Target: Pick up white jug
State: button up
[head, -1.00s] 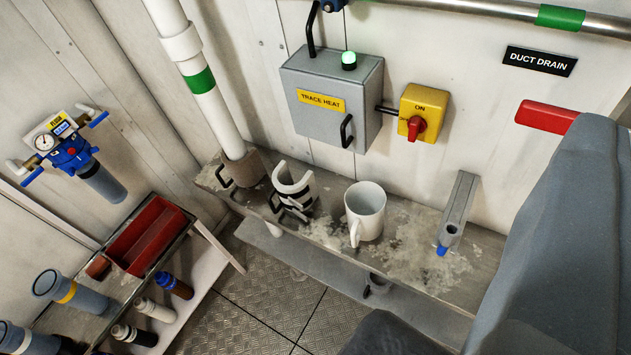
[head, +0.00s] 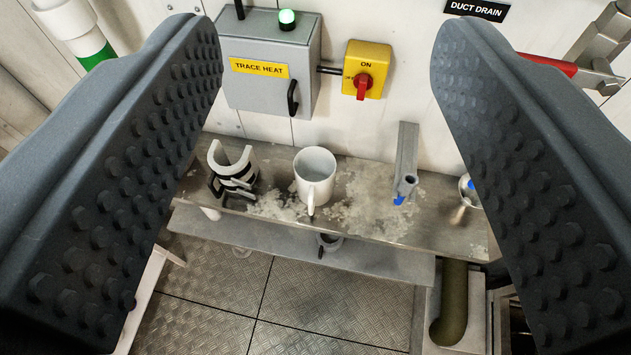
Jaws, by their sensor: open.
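The white jug (head: 314,180) stands upright on a narrow grey metal shelf (head: 450,237) against the back wall. Its mouth faces up and its handle points toward me. My gripper (head: 326,50) is open, with its two dark studded fingers at the left and right of the picture. The jug shows in the gap between the fingers, farther off, and nothing touches it. The gripper is empty.
A white C-shaped clip with black bands (head: 232,172) stands left of the jug. A grey bar with a blue tip (head: 405,165) lies to its right. The grey TRACE HEAT box (head: 268,65) and yellow switch (head: 364,70) are on the wall above. Pale crusty patches surround the jug.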

aim_at(314, 167)
jog(key=z, duration=0.85)
jog(key=k, duration=0.95)
jog(key=u, duration=1.05)
jog(key=i, duration=1)
jog(key=z, duration=0.05)
